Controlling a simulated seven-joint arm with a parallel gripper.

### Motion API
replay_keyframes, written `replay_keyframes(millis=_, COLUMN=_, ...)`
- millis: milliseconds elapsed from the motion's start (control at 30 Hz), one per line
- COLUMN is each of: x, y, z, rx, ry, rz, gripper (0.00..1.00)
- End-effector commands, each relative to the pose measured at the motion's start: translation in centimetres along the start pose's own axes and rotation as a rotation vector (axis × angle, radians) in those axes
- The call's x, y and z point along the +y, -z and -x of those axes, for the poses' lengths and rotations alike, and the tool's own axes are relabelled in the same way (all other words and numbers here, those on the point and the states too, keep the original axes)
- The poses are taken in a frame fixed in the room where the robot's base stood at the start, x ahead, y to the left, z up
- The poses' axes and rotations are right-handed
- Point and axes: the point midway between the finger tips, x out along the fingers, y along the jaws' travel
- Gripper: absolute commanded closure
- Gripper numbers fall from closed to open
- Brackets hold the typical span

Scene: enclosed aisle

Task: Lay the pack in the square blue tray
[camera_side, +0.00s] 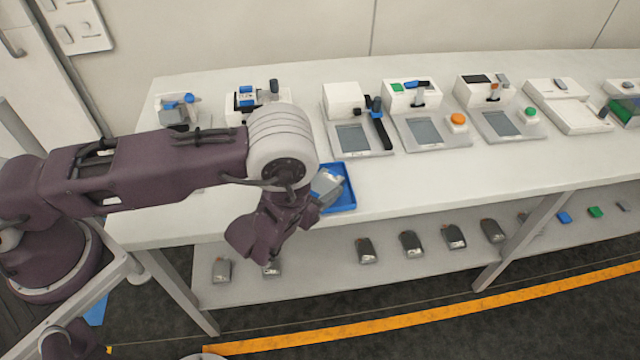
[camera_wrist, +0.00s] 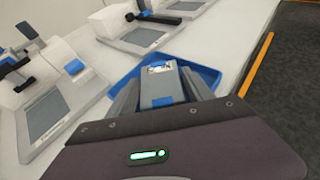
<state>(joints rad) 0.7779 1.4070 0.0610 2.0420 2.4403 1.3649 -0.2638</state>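The square blue tray (camera_side: 346,194) sits near the front edge of the white table, just beyond my gripper (camera_side: 322,190). It also shows in the wrist view (camera_wrist: 207,75), behind and beside the pack. The pack (camera_wrist: 160,85) is grey with a blue patch at its near end. My gripper (camera_wrist: 160,95) has one finger on each side of the pack and appears shut on it. In the side view the grey pack (camera_side: 327,184) overlaps the tray's left part. My arm hides the tray's left side, and I cannot tell whether the pack touches the tray floor.
Several white devices with grey screens (camera_side: 352,138) stand in a row behind the tray. One has an orange button (camera_side: 457,120), another a green one (camera_side: 530,113). A lower shelf (camera_side: 330,270) holds several dark packs. The table right of the tray (camera_side: 430,180) is clear.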

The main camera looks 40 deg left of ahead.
Motion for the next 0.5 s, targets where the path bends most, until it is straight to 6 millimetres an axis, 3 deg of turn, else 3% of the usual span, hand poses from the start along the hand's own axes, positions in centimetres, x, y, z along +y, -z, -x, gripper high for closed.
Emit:
replay_keyframes(millis=67, x=0.0, y=0.0, z=0.0, rx=0.000, ry=0.000, rz=0.000, gripper=0.24)
replay_keyframes(millis=333, x=0.0, y=-0.4, z=0.1, rx=-0.001, ry=0.000, rz=0.001, gripper=0.24)
replay_keyframes(millis=500, x=-0.1, y=-0.2, z=3.7, rx=0.005, ry=0.002, rz=-0.004, gripper=0.24)
